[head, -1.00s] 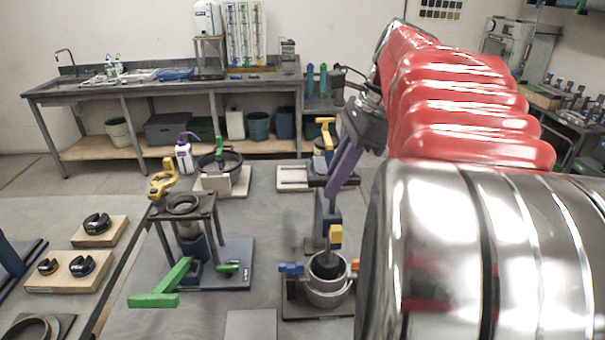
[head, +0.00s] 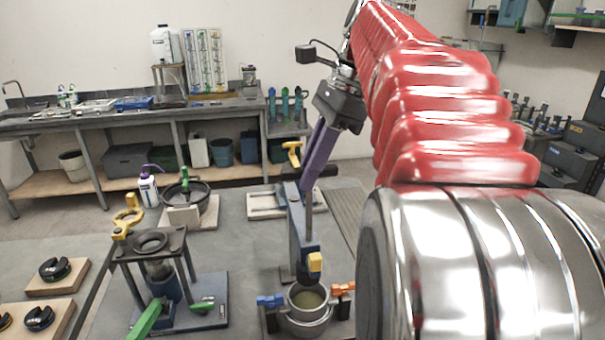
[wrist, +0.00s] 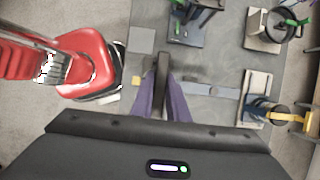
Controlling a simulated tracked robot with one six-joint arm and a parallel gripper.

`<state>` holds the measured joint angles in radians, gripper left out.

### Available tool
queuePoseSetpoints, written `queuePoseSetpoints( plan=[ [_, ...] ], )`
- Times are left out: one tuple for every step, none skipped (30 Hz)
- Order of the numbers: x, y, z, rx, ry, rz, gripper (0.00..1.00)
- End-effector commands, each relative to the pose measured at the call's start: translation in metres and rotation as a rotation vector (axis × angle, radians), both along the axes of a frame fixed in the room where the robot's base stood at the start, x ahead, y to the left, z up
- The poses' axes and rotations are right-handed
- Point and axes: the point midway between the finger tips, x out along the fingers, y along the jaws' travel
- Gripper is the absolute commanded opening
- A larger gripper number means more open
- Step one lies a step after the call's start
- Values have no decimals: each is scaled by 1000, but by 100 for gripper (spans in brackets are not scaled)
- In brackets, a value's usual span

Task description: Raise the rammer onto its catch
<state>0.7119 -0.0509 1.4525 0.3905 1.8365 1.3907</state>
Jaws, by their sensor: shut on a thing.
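My gripper (head: 309,182), with purple fingers, is shut on the upper part of the rammer, beside the blue-grey upright (head: 296,228). In the wrist view a dark bar, the rammer (wrist: 162,70), lies between the fingers (wrist: 161,90). Its lower end is hard to make out in the head view. Below stands an open metal mould (head: 309,322) with a blue clamp (head: 270,301) and an orange clamp (head: 341,289). Its sandy-green inside shows. A yellow block (head: 315,263) sits low on the upright, just above the mould's rim. I cannot tell whether the rammer touches a catch.
Left of the mould stands a frame with a ring top (head: 150,243) and green levers (head: 202,307). Behind are a dark pan (head: 187,200), a purple-topped bottle (head: 148,188) and a pale tray (head: 266,205). My red arm covers the right side.

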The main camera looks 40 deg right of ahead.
Motion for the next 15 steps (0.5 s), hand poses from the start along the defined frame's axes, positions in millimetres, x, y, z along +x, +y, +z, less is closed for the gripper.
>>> queuePoseSetpoints(
  plan=[
    [1,0,5,-6,-13,-1,0],
    [1,0,5,-6,-13,-1,0],
    [1,1,5,-7,-15,0,0],
    [2,1,5,-7,-15,0,0],
    [2,1,5,-7,-15,1,0],
    [2,1,5,-8,-16,0,15],
    [2,1,5,-7,-15,1,18],
    [2,1,5,-7,-14,1,20],
    [2,1,5,-6,-13,1,22],
    [2,1,4,-6,-13,1,25],
    [2,1,4,-6,-12,2,27],
    [2,1,4,-6,-12,2,30],
    [2,1,4,-6,-12,2,32],
    [2,1,4,-5,-11,3,33],
    [2,1,3,-5,-11,3,33]
  ],
)
